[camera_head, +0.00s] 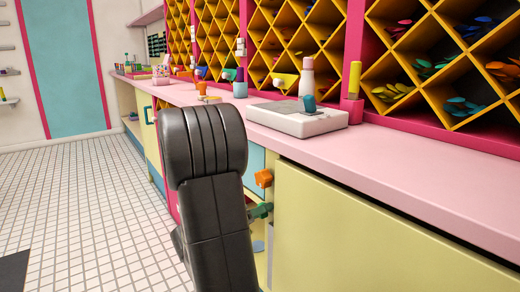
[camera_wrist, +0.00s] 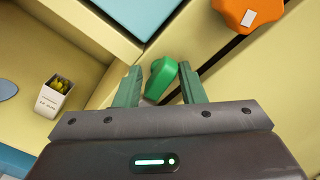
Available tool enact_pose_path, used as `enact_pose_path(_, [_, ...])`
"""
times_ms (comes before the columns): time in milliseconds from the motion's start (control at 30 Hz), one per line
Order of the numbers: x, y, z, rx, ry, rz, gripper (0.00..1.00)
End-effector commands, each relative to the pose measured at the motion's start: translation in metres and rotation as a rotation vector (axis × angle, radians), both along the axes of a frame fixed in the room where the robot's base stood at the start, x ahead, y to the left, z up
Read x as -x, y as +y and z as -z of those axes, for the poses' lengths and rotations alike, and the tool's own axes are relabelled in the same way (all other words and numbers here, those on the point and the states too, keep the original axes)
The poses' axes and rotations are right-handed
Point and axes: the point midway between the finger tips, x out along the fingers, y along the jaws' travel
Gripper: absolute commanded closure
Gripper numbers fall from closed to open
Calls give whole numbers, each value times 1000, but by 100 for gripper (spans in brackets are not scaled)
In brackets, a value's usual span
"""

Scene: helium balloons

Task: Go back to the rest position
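My gripper (camera_wrist: 160,88) is open in the wrist view, with its two green fingers apart. A green knob-like piece (camera_wrist: 161,76) shows between and just beyond the fingertips, with small gaps at its sides. An orange knob-like piece (camera_wrist: 235,14) is to the upper right, clear of the fingers. In the head view my dark arm stands in front of the counter, with the gripper mostly hidden behind it. The orange piece (camera_head: 264,178) shows right of the arm, under the counter edge. Green parts (camera_head: 261,211) show below it; I cannot tell finger from knob there.
The pink counter (camera_head: 420,175) runs along the right, carrying a white scale-like device (camera_head: 297,118) and a bottle (camera_head: 306,77). Yellow cabinet fronts (camera_head: 380,235) lie below. A small white container (camera_wrist: 53,97) is at left in the wrist view.

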Motion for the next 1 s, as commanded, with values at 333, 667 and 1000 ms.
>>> enact_pose_path(333, [0, 0, -3, 198, 272, 0, 64])
enact_pose_path(667, [0, 0, 0, 266, 364, 1, 64])
enact_pose_path(1000, [1, -1, 0, 265, 365, 1, 64])
